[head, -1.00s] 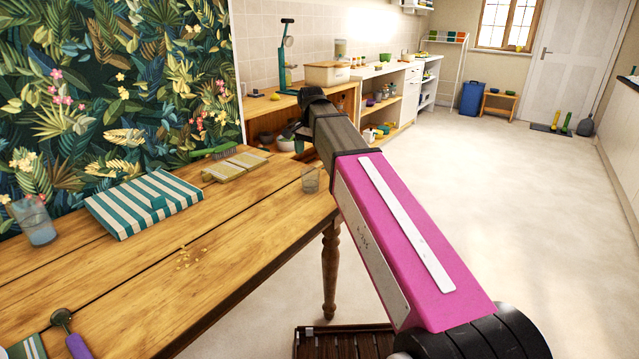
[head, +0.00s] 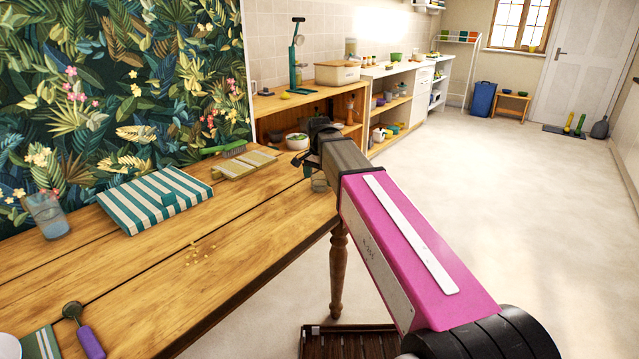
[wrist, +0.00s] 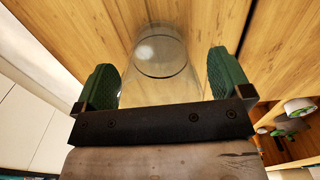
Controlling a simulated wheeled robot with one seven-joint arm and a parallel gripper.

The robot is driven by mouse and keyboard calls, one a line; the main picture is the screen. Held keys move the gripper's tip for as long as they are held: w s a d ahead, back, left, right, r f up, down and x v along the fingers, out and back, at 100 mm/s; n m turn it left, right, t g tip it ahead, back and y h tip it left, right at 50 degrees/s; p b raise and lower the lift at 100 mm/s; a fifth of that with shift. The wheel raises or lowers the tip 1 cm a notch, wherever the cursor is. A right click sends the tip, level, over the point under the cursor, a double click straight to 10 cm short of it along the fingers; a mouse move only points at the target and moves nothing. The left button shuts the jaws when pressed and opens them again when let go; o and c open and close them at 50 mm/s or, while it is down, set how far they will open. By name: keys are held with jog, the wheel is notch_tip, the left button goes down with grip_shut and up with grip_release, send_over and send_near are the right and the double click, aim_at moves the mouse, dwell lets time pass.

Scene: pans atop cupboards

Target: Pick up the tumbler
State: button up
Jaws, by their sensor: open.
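A clear glass tumbler (head: 319,184) stands near the right end of the wooden table, partly hidden by my arm. In the wrist view the tumbler (wrist: 163,68) shows between the two green finger pads. My gripper (wrist: 161,80) is open, with one pad on each side of the glass and a visible gap at both sides. In the head view my gripper (head: 304,158) is small and dark at the table's right end, close to the tumbler. I cannot tell how far the glass lies between the pads in depth.
The wooden table (head: 235,250) bears a striped teal and white cloth-like item (head: 155,200), a green brush (head: 222,148), crumbs, a purple-handled utensil (head: 88,340) and another glass (head: 48,216) with bluish contents. A wooden shelf unit (head: 330,100) stands behind. The floor at right is clear.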

jog(key=c, duration=1)
jog(key=shift+c, duration=0.2)
